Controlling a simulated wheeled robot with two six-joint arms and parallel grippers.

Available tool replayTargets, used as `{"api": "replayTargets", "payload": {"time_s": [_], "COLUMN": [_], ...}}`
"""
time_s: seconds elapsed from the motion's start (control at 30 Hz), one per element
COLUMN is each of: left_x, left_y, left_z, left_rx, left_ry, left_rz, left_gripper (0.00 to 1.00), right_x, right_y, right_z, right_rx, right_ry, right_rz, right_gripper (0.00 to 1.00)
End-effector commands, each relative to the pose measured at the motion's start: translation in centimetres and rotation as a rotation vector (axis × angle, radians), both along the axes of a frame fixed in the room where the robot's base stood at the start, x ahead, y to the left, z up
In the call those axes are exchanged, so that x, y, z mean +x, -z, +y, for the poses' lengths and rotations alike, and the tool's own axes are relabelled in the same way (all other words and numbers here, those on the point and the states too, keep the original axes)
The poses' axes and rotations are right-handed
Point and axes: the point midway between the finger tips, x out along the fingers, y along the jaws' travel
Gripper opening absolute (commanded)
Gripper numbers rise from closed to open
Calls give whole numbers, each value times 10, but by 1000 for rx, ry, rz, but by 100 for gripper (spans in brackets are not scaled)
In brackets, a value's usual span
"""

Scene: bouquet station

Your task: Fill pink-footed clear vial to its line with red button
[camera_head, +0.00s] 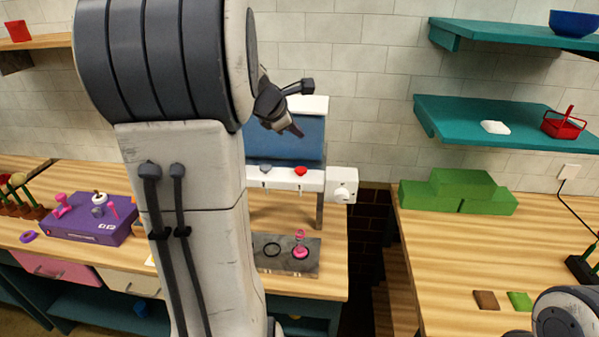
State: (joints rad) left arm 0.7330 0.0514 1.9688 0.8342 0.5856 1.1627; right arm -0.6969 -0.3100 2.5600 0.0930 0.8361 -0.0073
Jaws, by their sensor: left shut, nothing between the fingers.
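The clear vial with a pink foot (301,252) stands upright on the dark plate under the dispenser, beneath the red button side. Its line and any liquid in it are too small to make out. The red button (301,171) sits on the dispenser's white ledge (283,178), right of a grey button (265,168). My left gripper (292,129) is shut and empty, above the red button in the picture and in front of the blue panel, apart from the button. My right gripper is out of view; only part of my right arm shows at bottom right.
My left arm hides part of the left counter and the dispenser's left side. A dark ring (272,249) lies beside the vial on the plate (270,263). A purple box (90,226) stands left; green blocks (458,192) stand right.

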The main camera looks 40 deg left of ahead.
Motion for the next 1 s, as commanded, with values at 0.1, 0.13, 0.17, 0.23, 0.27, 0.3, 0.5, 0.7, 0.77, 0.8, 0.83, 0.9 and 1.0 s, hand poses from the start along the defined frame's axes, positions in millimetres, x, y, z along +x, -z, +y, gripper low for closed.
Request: {"api": "replayTargets", "payload": {"time_s": [0.1,0.13,0.17,0.23,0.27,0.3,0.5,0.7,0.77,0.8,0.83,0.9,1.0], "left_x": [0,0,0,0,0,0,0,0,0,0,0,0,0], "left_y": [20,25,29,40,45,51,73,78,77,77,77,77,77], "left_z": [0,0,0,0,0,0,0,0,0,0,0,0,0], "left_rx": [-1,-1,-1,-1,-1,-1,-1,0,0,0,0,0,0], "left_ry": [1,1,1,1,1,1,1,0,0,0,0,0,0], "left_rz": [1,1,1,1,1,1,1,0,0,0,0,0,0], "left_gripper": [0,0,0,0,0,0,0,0,0,0,0,0,0], "right_x": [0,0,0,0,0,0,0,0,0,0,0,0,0], "right_y": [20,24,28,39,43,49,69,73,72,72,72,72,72], "right_z": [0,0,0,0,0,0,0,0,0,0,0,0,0], "right_rx": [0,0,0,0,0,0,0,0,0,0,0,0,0], "right_ry": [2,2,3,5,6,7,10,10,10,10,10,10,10], "right_rz": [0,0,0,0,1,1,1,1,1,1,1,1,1], "right_gripper": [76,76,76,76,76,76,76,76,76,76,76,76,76]}}
